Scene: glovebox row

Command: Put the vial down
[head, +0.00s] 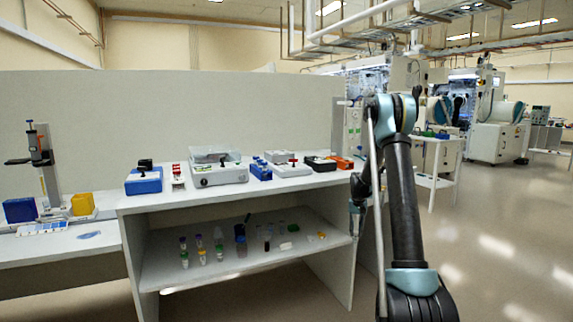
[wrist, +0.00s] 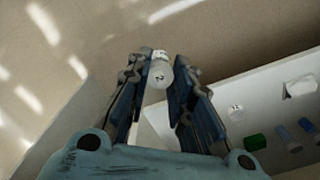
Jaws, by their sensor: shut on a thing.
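The vial (wrist: 159,68) shows in the wrist view as a small pale cylinder with a white end and dark marks on its face. My gripper (wrist: 168,84) is shut on it, with the vial between the dark fingertips. Behind the vial in the wrist view is the brown floor. In the head view my gripper (head: 355,222) hangs pointing down at the right end of the shelf unit. There the vial is too small or hidden to make out.
The upper bench top (head: 140,203) carries a blue box (head: 143,183), a balance (head: 217,173) and racks. A side panel (head: 340,282) closes the unit's right end. Floor is open at right.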

